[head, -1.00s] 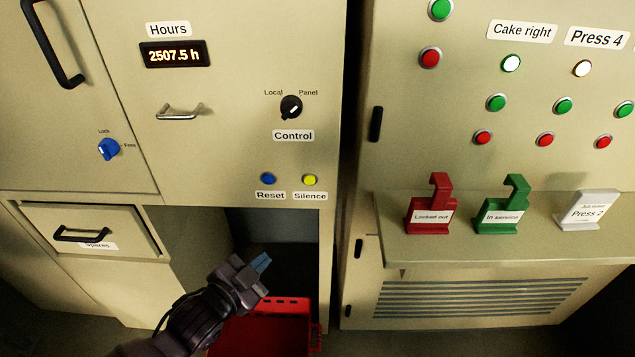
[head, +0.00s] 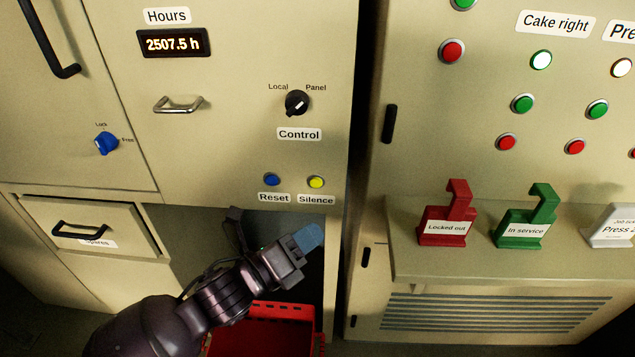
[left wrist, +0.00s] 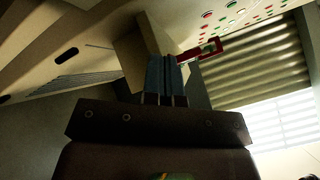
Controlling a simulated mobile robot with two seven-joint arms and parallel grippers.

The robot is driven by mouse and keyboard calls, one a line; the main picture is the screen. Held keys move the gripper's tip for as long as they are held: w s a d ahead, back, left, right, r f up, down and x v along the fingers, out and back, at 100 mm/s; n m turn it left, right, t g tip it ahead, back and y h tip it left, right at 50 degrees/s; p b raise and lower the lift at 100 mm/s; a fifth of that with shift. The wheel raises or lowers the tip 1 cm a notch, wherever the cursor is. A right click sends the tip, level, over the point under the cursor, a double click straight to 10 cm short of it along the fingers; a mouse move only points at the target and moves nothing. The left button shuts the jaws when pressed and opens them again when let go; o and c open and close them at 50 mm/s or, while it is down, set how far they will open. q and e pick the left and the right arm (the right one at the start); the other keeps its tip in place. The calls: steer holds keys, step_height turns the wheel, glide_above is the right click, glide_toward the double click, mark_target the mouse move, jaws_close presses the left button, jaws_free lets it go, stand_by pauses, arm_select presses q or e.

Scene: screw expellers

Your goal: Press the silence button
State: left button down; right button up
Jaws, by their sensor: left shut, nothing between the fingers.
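The silence button (head: 316,182) is a small yellow button on the beige cabinet front, above its "Silence" label (head: 316,200). The blue reset button (head: 272,180) is to its left. My left gripper (head: 310,238) is just below the Silence label in the head view, with its blue fingertips together and pointing up and right. A gap shows between the fingertips and the button. In the left wrist view the shut blue fingers (left wrist: 166,75) point up, with nothing between them; the button does not show there. My right gripper is not in view.
A black Control knob (head: 297,103) sits above the buttons. A red crate (head: 270,325) is below my left arm, in the cabinet's open bay. To the right, red (head: 449,215) and green (head: 526,218) tag stands sit on a ledge.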

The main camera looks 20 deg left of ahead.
mark_target(316, 183)
arm_select(q)
steer(key=shift+m, duration=0.5)
steer(key=w, duration=0.2)
steer(key=w+a+b, duration=0.1)
steer(key=w, duration=0.2)
steer(key=w+a, duration=0.1)
steer(key=w, duration=0.2)
steer(key=shift+w+a+b, duration=0.25)
steer(key=shift+b, duration=0.15)
stand_by(0.6)
stand_by(0.6)
stand_by(0.7)
